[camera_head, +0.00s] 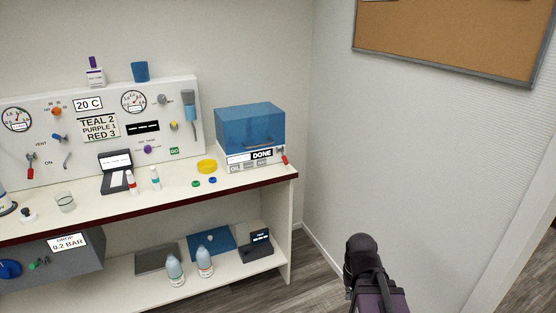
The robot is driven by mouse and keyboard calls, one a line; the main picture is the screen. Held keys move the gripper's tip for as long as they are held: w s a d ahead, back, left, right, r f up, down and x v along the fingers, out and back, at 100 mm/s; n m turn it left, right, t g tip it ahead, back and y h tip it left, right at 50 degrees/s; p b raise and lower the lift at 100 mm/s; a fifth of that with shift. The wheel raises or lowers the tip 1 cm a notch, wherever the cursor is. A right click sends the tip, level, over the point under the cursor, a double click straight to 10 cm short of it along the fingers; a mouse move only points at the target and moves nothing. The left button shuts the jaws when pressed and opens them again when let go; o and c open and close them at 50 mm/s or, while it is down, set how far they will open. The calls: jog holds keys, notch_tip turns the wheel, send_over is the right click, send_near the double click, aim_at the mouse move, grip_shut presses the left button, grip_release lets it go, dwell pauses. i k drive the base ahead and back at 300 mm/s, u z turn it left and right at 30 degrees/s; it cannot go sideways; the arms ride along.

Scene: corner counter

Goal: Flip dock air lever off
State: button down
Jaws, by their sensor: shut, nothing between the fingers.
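No label reading dock air is legible, so I cannot tell which lever it is. A red lever (284,159) is on the right front of a white unit with a translucent blue cover (250,125) and a DONE sign. Another red-handled lever (30,168) hangs on the left of the white panel (75,150). A green-handled lever (39,264) is on the grey box marked 0.2 BAR (85,262), below the counter. Part of my arm shows at the lower right, clear of the counter. No gripper fingers can be made out.
The counter (240,182) holds a dark case (116,178), small bottles, a glass beaker (65,201), a yellow ring (207,166) and small caps. Two bottles and a black device (257,245) stand on the lower shelf. Floor is free right of the counter.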

aim_at(284, 158)
jog(key=u, duration=0.3)
jog(key=i, duration=0.95)
jog(key=u, duration=0.55)
